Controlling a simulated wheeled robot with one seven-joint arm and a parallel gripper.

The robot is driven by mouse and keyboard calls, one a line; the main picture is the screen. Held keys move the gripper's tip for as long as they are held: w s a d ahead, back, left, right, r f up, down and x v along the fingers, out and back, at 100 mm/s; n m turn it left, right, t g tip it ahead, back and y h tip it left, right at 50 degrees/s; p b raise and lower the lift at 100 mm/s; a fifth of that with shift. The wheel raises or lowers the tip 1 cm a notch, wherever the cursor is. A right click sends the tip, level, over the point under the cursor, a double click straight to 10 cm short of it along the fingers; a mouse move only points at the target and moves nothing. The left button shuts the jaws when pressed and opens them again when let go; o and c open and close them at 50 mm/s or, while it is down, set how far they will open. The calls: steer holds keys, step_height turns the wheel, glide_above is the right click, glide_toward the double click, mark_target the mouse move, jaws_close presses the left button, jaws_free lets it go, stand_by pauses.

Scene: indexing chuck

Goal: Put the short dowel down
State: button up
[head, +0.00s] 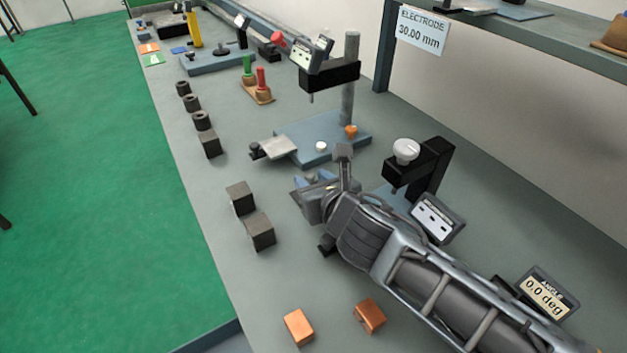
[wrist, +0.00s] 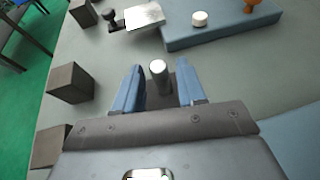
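The short dowel (wrist: 158,78) is a small grey cylinder with a bright round top, seen in the wrist view. It stands roughly upright between the two blue fingers of my gripper (wrist: 160,88). A narrow gap shows on each side of it, so the fingers are apart and not pressed on it. Its lower end is hidden by the gripper body. In the head view my gripper (head: 314,184) is low over the bench, in front of the blue gauge base, and the dowel is not clearly seen there.
Dark blocks (head: 241,197) stand left of my gripper. Ahead is a blue-based gauge stand (head: 313,138) with a white button (head: 321,146) and orange knob (head: 351,131). A black gauge with a white knob (head: 405,150) stands close right. Copper blocks (head: 299,327) lie nearer.

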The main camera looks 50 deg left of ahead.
steer(key=shift+o, duration=0.4)
steer(key=shift+r, duration=0.2)
steer(key=shift+d+r, duration=0.1)
steer(key=shift+d, duration=0.1)
steer(key=v, duration=1.1)
steer(key=shift+s+d+b, duration=0.15)
steer(key=shift+d+b, duration=0.15)
steer(key=shift+b, duration=0.05)
